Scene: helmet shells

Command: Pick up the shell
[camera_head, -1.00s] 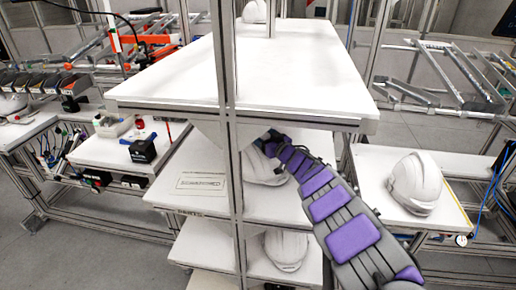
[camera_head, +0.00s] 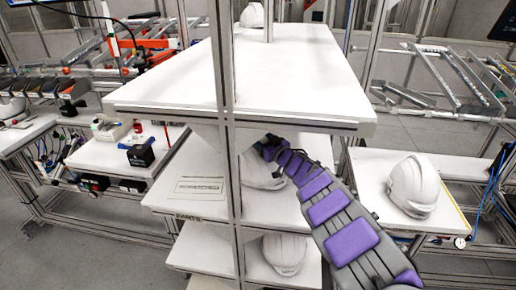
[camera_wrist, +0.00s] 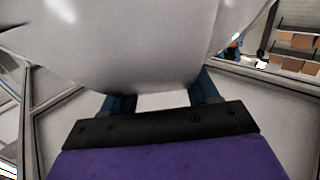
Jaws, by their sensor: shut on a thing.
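A white helmet shell (camera_head: 258,171) is on the middle shelf in the head view, partly hidden by a frame post and my arm. My gripper (camera_head: 268,143) reaches in at its upper right side. In the wrist view the shell (camera_wrist: 130,45) fills the top of the picture, and my gripper (camera_wrist: 162,100) has its two dark fingers against its lower edge, shut on it. The fingertips are hidden by the shell. I cannot tell whether the shell still touches the shelf.
The middle shelf (camera_head: 190,205) lies under a wide white top shelf (camera_head: 270,75). Another shell (camera_head: 285,252) is on the lower shelf, and one (camera_head: 413,186) stands on the right table. A metal post (camera_head: 230,130) stands in front of the shelves.

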